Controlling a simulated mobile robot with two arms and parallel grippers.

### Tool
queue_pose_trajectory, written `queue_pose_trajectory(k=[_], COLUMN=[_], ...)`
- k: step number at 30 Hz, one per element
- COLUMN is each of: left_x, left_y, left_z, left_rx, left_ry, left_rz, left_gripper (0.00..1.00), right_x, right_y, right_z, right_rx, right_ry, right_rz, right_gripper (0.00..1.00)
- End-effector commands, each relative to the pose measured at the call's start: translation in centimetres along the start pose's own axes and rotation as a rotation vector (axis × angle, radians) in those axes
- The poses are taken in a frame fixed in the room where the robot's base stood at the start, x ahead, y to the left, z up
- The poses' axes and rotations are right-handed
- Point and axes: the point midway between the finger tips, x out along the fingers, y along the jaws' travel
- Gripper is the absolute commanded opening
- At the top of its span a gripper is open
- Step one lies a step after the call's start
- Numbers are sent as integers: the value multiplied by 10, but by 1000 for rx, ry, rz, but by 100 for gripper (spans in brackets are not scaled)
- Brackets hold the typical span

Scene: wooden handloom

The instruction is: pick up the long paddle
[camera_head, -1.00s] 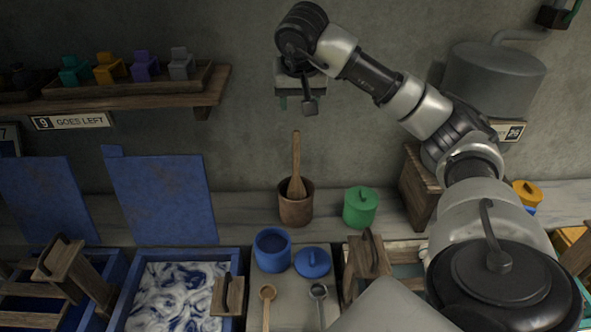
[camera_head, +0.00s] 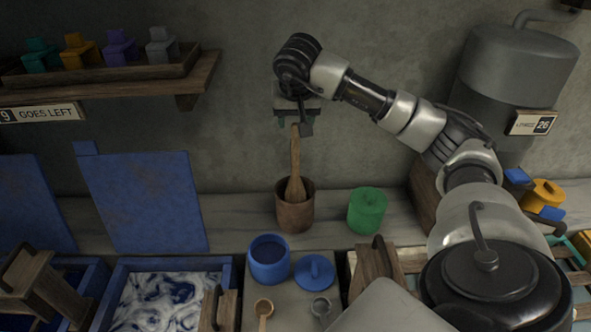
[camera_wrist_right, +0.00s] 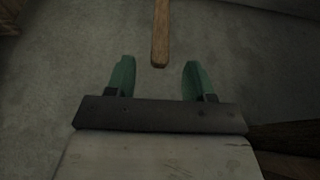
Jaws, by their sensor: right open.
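The long wooden paddle (camera_head: 295,165) stands nearly upright in a brown round pot (camera_head: 295,212) on the back ledge in the head view. Its handle points up and its lower end is hidden inside the pot. My right gripper (camera_head: 296,128) is just above the handle's top, pointing down, open and empty. In the right wrist view, the paddle handle (camera_wrist_right: 160,35) shows beyond the gap between the two green fingertips (camera_wrist_right: 157,75) of the right gripper, near the middle and not between them. My left gripper is not in view.
A blue pot (camera_head: 269,260) and blue lid (camera_head: 314,271) lie in front. Blue boards (camera_head: 145,200) stand at left; a wooden shelf (camera_head: 110,90) with colored blocks hangs above. A grey tank (camera_head: 510,85) stands at right.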

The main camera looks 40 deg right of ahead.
Motion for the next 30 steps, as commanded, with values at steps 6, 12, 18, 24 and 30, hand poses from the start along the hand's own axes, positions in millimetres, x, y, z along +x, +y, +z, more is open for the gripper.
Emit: queue_pose_trajectory(k=[6,12,18,24,30], left_x=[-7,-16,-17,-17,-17], left_y=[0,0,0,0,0], left_z=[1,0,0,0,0], left_rx=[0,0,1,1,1], left_ry=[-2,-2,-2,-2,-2], left_rz=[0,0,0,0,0], left_gripper=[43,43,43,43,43], right_x=[17,48,59,59,59], right_y=[0,0,0,0,0], right_z=[-2,-5,-5,-5,-5], right_rx=[0,0,-1,-1,-1], right_ry=[-2,-3,1,1,1], right_rz=[3,2,0,0,0], right_gripper=[53,53,53,47,16])
